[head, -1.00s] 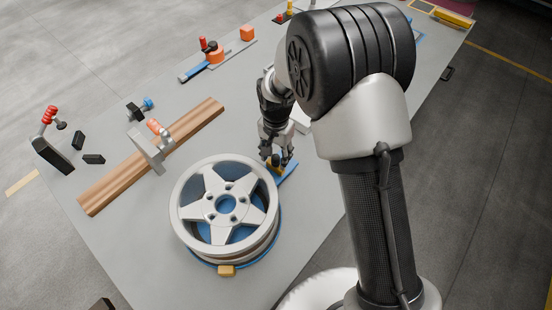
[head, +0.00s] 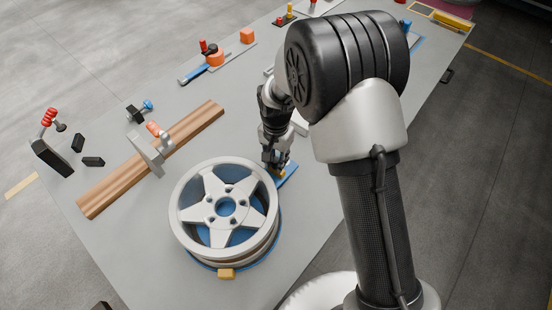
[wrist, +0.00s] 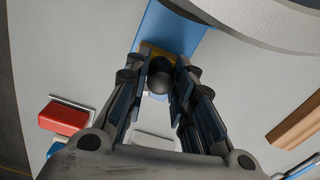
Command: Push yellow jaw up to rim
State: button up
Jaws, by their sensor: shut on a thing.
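The silver five-spoke wheel (head: 203,168) lies flat on a blue base on the table. The yellow jaw (head: 283,171) sits on a blue rail (head: 289,180) at the wheel's upper right. In the wrist view the yellow jaw (wrist: 151,48) shows behind a dark round knob (wrist: 160,76). Bare blue rail (wrist: 174,27) shows beyond the jaw, toward the wheel rim (wrist: 265,28). My gripper (head: 276,166) is low at the jaw, its fingers shut on the knob; they hide part of the jaw. Another yellow jaw (head: 227,273) is at the wheel's front edge.
A wooden beam (head: 185,130) with an orange-handled clamp (head: 152,150) lies left of the wheel. A red-handled clamp (head: 50,140) and black blocks stand farther left. Another blue fixture (head: 200,72) with orange parts is at the back. The table's front left is clear.

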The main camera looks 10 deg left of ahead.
grip_shut()
